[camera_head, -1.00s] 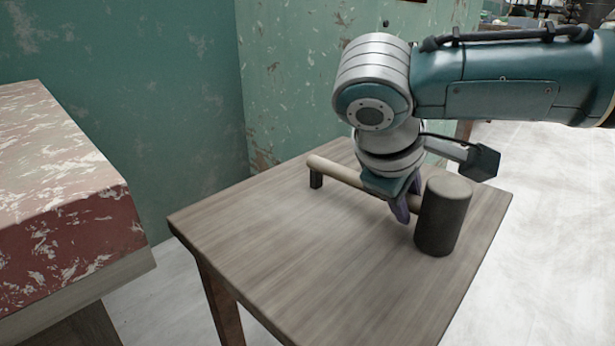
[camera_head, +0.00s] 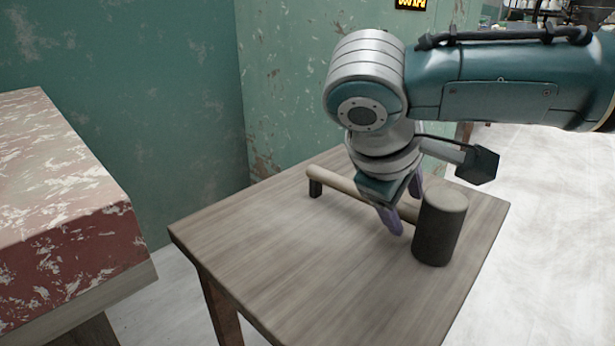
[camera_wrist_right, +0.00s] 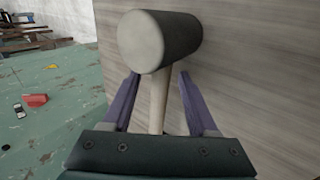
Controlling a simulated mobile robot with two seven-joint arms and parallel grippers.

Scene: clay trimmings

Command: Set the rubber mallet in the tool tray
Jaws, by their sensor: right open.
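The rubber mallet has a dark cylindrical head with a pale end face (camera_head: 437,232) and a light wooden handle (camera_head: 335,182). It rests on the wooden table, its handle's far end on a small dark block (camera_head: 315,188). My right gripper (camera_head: 404,208) is over the handle near the head, its purple fingers on either side. In the right wrist view the handle (camera_wrist_right: 157,103) runs between the open fingers (camera_wrist_right: 155,88), with a gap on both sides, and the head (camera_wrist_right: 160,42) lies beyond the fingertips. No tool tray is in view. My left gripper is not in view.
The wooden table (camera_head: 270,240) is bare left of the mallet. A red-and-white worn block-like surface (camera_head: 60,190) stands at the left. A green wall (camera_head: 345,110) rises behind the table. The right wrist view shows a red object (camera_wrist_right: 36,100) on the green floor.

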